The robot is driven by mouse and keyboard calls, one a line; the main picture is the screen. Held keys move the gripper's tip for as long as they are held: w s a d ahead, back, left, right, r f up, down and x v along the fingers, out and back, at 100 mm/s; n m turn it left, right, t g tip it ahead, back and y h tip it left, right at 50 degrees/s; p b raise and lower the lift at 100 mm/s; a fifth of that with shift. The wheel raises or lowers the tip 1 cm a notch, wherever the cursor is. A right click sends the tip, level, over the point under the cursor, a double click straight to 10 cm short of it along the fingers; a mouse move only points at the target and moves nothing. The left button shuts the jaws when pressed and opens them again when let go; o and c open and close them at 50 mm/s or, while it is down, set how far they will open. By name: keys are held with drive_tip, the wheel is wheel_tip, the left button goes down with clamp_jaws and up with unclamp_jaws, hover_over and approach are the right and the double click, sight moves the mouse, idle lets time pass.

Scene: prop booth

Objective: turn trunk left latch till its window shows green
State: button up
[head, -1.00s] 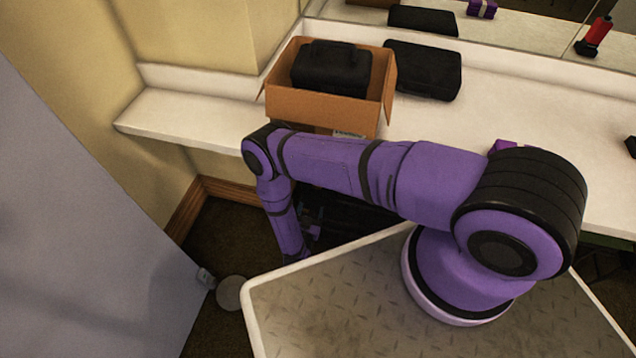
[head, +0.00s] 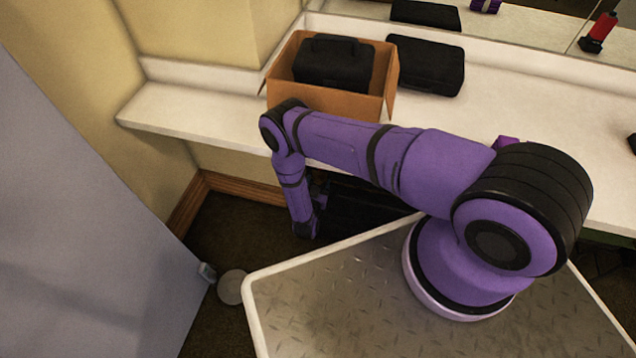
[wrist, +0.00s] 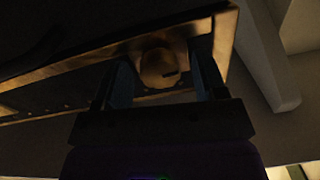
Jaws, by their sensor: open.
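The trunk is a dark case with worn brass edging (wrist: 90,66); in the head view its dark body (head: 362,203) shows in shadow under the counter, partly behind my arm. A round brass latch (wrist: 158,66) sits on its edge in the wrist view, with a small dark mark on its face. No green shows on it, and I cannot make out its window. My gripper (wrist: 165,74) is open, with one finger on each side of the latch. I cannot tell whether the fingers touch it. In the head view the gripper is mostly hidden by my arm.
An open cardboard box (head: 340,103) with a black case (head: 334,65) inside stands on the white counter (head: 540,110) above. Another black case (head: 428,66) lies beside it. A grey panel (head: 80,220) stands at the left.

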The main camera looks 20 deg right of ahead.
drive_tip(key=c, duration=0.9)
drive_tip(key=shift+n, duration=0.4)
drive_tip(key=n, duration=1.1)
drive_tip(key=shift+g, duration=0.3)
drive_tip(key=shift+n, duration=1.8)
